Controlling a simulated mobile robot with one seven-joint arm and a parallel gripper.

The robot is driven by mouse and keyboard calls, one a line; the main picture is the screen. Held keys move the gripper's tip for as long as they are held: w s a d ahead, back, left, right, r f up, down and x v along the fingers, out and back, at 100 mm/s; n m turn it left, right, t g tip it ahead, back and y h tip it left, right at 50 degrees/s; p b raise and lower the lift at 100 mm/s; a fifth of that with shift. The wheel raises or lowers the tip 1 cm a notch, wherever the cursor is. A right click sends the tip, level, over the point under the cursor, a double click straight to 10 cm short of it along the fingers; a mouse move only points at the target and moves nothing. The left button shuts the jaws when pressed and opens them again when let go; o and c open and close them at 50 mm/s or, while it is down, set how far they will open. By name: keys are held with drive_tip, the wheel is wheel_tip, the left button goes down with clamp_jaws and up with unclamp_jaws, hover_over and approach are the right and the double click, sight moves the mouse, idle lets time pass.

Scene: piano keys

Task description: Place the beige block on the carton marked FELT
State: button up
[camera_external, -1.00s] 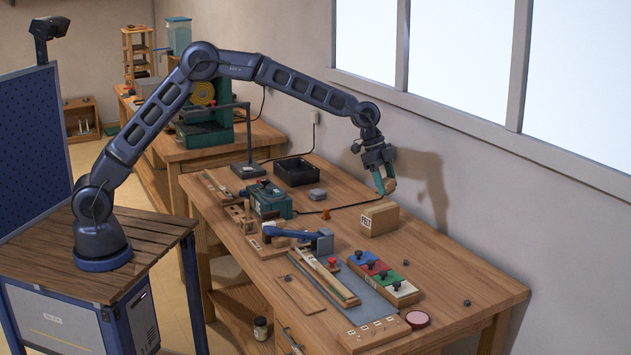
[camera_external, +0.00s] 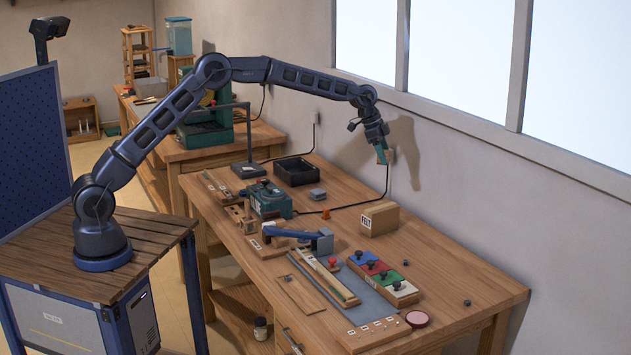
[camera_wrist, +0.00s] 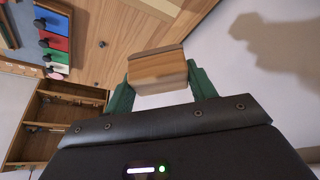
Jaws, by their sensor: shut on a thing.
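My gripper (camera_external: 382,153) is shut on the beige block (camera_wrist: 160,74), which sits between the two green fingers in the wrist view. The block is hard to make out in the external view. The carton marked FELT (camera_external: 379,219) stands upright on the workbench, its label on the face to the left. My gripper is in the air well above the bench, over and a little behind the carton, apart from it. I cannot make out the carton for sure in the wrist view.
The wall and windows are close behind my gripper. On the workbench (camera_external: 450,277) are a strip of coloured blocks (camera_external: 383,278), a blue-handled tool (camera_external: 300,236), an orange piece (camera_external: 326,214) and a black tray (camera_external: 297,171). The bench right of the carton is mostly clear.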

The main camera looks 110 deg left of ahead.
sight(385, 207)
wheel_tip(385, 207, down, 16)
drive_tip(key=shift+f, duration=0.1)
idle(0.5)
drive_tip(key=shift+f, duration=0.2)
drive_tip(key=o, duration=1)
